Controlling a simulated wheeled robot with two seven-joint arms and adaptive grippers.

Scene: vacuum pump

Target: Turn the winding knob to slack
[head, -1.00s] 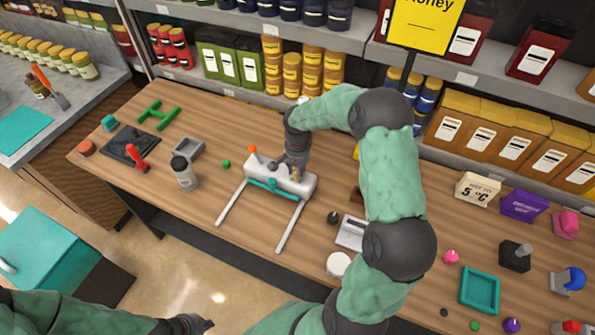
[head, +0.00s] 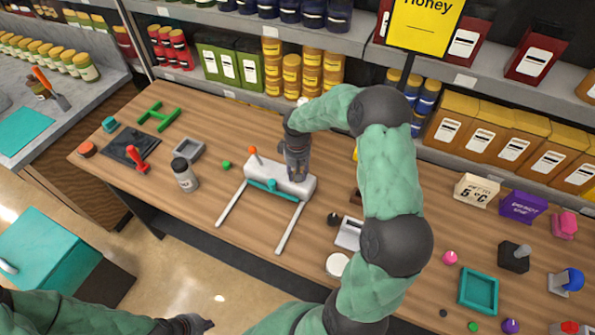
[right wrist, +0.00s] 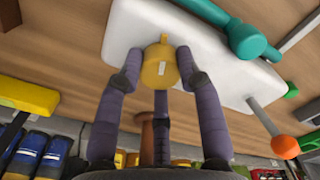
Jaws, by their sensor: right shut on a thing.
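The pump is a white block (head: 262,171) on the wooden table, with a teal bar across its front and two grey rails towards the table's front edge. The winding knob is yellow with a pale mark, on the block's face in the right wrist view (right wrist: 160,74). My right gripper (head: 296,174) is over the block's right end and hides the knob in the head view. In the right wrist view its fingers (right wrist: 160,80) are closed on both sides of the knob. My left gripper (head: 205,324) is low at the bottom left, away from the pump; its opening is unclear.
An orange-tipped lever (head: 252,151) stands up from the block's left part. A white-labelled jar (head: 184,174) and a grey tray (head: 189,149) stand to the left. A teal tray (head: 479,291) lies at the right. Shelves of goods line the back.

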